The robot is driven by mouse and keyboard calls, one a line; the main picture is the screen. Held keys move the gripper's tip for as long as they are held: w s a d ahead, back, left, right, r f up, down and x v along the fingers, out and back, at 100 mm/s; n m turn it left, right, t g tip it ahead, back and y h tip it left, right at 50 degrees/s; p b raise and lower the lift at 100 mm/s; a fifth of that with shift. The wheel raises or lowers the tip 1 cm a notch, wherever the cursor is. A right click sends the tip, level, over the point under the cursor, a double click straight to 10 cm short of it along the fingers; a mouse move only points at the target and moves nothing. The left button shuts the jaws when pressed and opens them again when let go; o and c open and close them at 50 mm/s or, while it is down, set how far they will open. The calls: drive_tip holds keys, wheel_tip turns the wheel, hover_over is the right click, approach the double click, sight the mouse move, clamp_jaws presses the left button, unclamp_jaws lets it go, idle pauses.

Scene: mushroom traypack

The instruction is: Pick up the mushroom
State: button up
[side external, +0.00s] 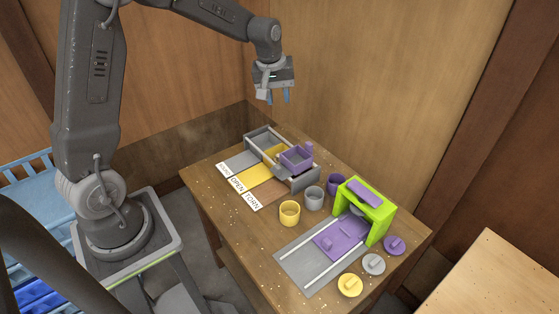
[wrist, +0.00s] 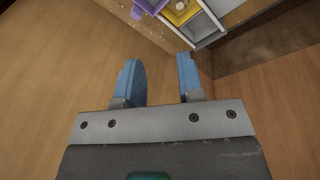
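My gripper (side external: 278,97) is open and empty, high above the back of the wooden table. In the wrist view its two blue fingers (wrist: 158,62) stand apart with nothing between them. I cannot clearly make out a mushroom in either view. A small pale shape (wrist: 180,5) shows in a yellow compartment at the top of the wrist view, but it is too small and cut off to identify. The grey divided tray (side external: 262,135) stands at the back of the table, below my gripper, with a purple box (side external: 296,159) at its right end.
Yellow (side external: 290,214), grey (side external: 313,199) and purple (side external: 334,184) cups stand mid-table. A green arch (side external: 378,222) spans a railed grey mat (side external: 297,265) bearing a purple plate (side external: 338,240). Yellow (side external: 349,286), grey (side external: 374,264) and purple (side external: 395,245) knobbed lids lie at right. Wooden walls stand behind.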

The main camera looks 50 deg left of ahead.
drive_tip(key=w+a+f+n, duration=0.1)
drive_tip(key=a+f, duration=0.1)
drive_tip(key=f, duration=0.5)
drive_tip(key=w+a+f+n+g, duration=0.1)
drive_tip(key=w+a+f+n, duration=0.1)
drive_tip(key=f, duration=0.6)
drive_tip(key=w+a+f+n, duration=0.1)
drive_tip(key=a+f, duration=0.3)
drive_tip(key=f, duration=0.4)
drive_tip(key=shift+w+a+f+n, duration=0.1)
drive_tip(key=shift+w+n, duration=0.2)
drive_tip(key=shift+w, duration=0.4)
drive_tip(key=shift+w+d+f, duration=0.1)
drive_tip(key=shift+w+f, duration=0.05)
drive_tip(key=shift+f, duration=0.8)
drive_tip(key=shift+w+d+f, duration=0.1)
drive_tip(key=shift+f, duration=0.9)
drive_tip(key=shift+w+d+f, duration=0.1)
drive_tip(key=shift+w+f, duration=0.05)
drive_tip(key=shift+f, duration=0.8)
drive_tip(key=shift+a, duration=0.1)
drive_tip(key=c, duration=0.5)
